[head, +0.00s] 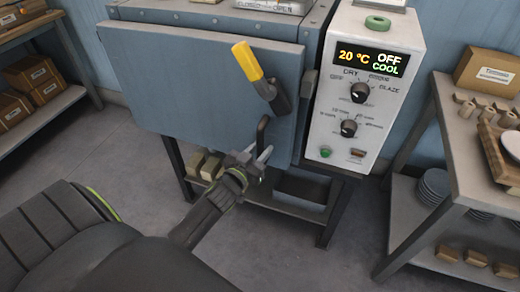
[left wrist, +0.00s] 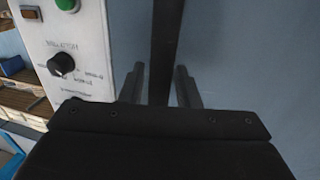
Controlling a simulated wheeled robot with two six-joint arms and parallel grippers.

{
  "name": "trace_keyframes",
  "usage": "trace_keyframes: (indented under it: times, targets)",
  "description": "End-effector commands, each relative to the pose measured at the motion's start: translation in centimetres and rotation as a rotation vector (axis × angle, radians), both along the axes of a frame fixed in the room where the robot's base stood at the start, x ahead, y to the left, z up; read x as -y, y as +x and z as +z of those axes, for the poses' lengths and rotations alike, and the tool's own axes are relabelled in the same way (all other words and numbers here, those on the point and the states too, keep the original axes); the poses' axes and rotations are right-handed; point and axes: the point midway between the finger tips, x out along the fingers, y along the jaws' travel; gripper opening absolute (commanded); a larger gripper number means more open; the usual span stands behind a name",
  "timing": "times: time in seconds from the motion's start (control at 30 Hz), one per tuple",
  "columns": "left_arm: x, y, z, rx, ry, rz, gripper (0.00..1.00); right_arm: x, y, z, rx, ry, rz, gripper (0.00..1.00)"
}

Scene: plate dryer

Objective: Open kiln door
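The kiln's blue-grey door (head: 200,85) looks shut against the kiln body; a small gap could not be made out. A lever with a yellow grip (head: 247,61) tilts up to the left on its right side. Below it is a dark door handle (head: 262,126), which shows as a vertical bar (left wrist: 164,45) in the left wrist view. My left gripper (head: 257,158) is at the handle's lower end. Its fingers (left wrist: 160,88) are apart, one on each side of the bar. My right gripper is not in view.
A white control panel (head: 353,110) reading 20 °C, OFF, COOL stands right of the door. A shelf table (head: 460,150) with boxes and plates is at right. A rack (head: 40,110) with cartons is at left. Floor in front of the kiln is clear.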

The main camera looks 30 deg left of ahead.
Motion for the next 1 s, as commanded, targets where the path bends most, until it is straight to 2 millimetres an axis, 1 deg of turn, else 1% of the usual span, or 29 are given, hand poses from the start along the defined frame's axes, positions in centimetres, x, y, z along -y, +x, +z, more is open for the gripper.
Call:
trace_keyframes:
  times: [0.03,0.2,0.47,0.67,0.83,1.0]
  targets:
    - [0.0,0.0,0.0,0.000,0.000,0.000,0.23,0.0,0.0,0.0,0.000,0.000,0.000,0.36]
    - [0.0,0.0,0.0,0.000,0.000,0.000,0.01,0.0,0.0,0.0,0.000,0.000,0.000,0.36]
    - [0.0,-0.1,0.0,0.000,0.000,-0.001,0.00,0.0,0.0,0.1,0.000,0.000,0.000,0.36]
    - [-0.1,-0.9,0.1,-0.004,0.002,-0.015,0.00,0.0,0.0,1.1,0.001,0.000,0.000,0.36]
    - [-0.2,-2.7,0.2,-0.009,0.005,-0.050,0.00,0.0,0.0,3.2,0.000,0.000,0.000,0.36]
    - [-0.3,-5.7,0.3,-0.013,0.005,-0.102,0.00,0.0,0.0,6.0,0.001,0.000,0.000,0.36]
